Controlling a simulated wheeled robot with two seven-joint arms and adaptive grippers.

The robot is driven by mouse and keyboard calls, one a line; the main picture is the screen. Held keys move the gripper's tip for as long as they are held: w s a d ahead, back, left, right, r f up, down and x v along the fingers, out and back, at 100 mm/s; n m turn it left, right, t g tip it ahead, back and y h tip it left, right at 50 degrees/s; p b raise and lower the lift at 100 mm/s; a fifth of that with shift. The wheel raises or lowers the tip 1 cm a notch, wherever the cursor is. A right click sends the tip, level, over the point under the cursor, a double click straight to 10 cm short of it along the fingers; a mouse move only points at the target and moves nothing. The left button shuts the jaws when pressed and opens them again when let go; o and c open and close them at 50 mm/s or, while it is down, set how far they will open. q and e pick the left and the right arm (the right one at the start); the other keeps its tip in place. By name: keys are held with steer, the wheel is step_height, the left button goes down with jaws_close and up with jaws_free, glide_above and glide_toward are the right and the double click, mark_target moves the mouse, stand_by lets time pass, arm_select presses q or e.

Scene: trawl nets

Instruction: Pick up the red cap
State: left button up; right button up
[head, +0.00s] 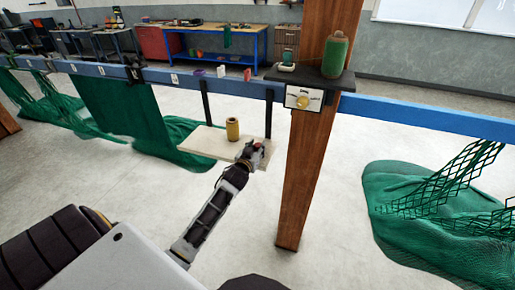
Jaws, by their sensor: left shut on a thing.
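My left gripper (252,151) is over the right end of a small hanging wooden shelf (203,143). It is shut on a small red thing, which looks like the red cap (258,145). The fingers hide most of the cap. I cannot tell whether it still touches the shelf. My right gripper is not in view.
A blue beam (400,112) runs behind. Green nets (425,215) lie on the floor.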

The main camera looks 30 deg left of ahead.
arm_select(q)
steer(key=shift+r, duration=0.95)
step_height(320, 180, up, 8)
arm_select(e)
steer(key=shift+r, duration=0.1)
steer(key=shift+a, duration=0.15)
